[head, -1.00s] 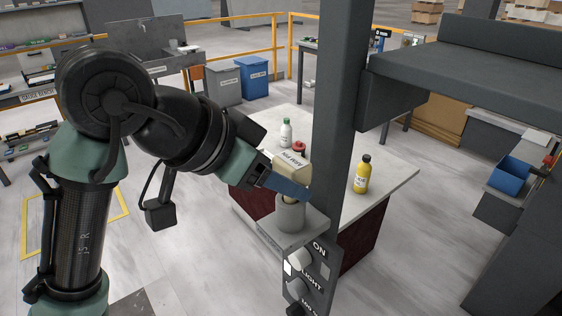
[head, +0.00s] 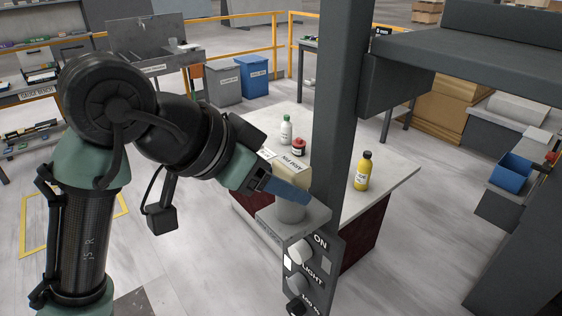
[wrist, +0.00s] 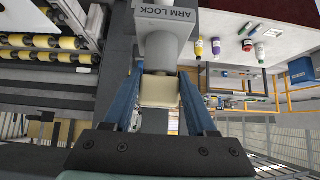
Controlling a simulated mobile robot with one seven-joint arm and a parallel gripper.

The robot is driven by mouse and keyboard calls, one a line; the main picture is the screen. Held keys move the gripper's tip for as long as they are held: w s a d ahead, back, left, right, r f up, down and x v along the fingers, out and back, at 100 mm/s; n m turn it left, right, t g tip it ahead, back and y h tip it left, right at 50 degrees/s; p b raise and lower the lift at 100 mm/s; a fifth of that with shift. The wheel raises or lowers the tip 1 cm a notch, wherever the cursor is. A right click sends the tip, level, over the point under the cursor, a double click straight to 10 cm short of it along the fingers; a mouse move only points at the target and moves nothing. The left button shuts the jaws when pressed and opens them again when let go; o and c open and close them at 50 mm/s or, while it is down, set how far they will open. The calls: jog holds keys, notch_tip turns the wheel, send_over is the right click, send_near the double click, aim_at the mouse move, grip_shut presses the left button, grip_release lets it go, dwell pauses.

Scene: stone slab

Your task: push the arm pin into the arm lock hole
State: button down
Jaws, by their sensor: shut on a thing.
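The arm pin (head: 284,175) is a cream block with an "ARM PIN" label on top. My gripper (head: 290,190) is shut on it, with a blue finger along its near side. The arm lock (head: 291,213) is a grey upright cylinder on a grey bracket, directly below the pin. In the wrist view the pin (wrist: 159,92) sits between both blue fingers of my gripper (wrist: 159,78), in line with the grey arm lock (wrist: 161,48), whose base reads "ARM LOCK". The pin's shaft and the hole are hidden. The block appears close to the cylinder's top; I cannot tell whether they touch.
A dark post (head: 342,110) stands just right of the lock. A knob panel (head: 310,275) hangs below it. On the table (head: 386,182) behind are a yellow bottle (head: 362,171), a white bottle (head: 286,130) and a red-capped jar (head: 299,147).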

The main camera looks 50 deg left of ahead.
jog(key=shift+f, duration=0.15)
jog(key=shift+c, duration=0.6)
grip_release()
jog(key=p+v, duration=0.9)
jog(key=v, duration=0.4)
